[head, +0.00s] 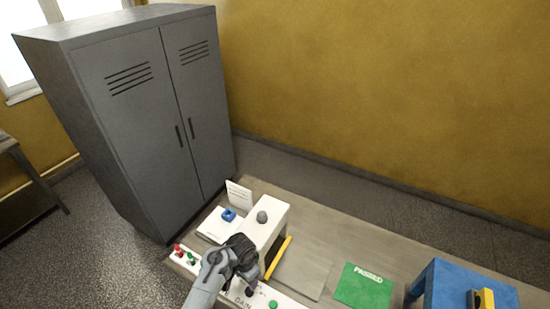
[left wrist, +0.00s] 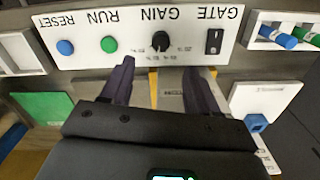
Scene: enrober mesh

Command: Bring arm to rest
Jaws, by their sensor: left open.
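My left gripper (head: 243,262) is over the front part of the bench in the head view, its arm coming in from the bottom. In the left wrist view my left gripper (left wrist: 160,68) has its two dark fingers spread apart with nothing held between them. The fingers point toward a white control panel (left wrist: 85,28), which appears upside down. The panel has a blue RESET button (left wrist: 66,47), a green RUN button (left wrist: 109,44), a black GAIN knob (left wrist: 161,41) and a GATE switch (left wrist: 214,41). Whether a finger touches the panel cannot be told. My right gripper is not in view.
A white box (head: 282,212) with a grey knob stands behind the gripper, beside a yellow bar (head: 279,256). A blue part (head: 229,214) sits on a white plate. A green PASSED mat (head: 363,287) and a blue stand (head: 440,279) are right. A grey cabinet (head: 130,120) stands behind left.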

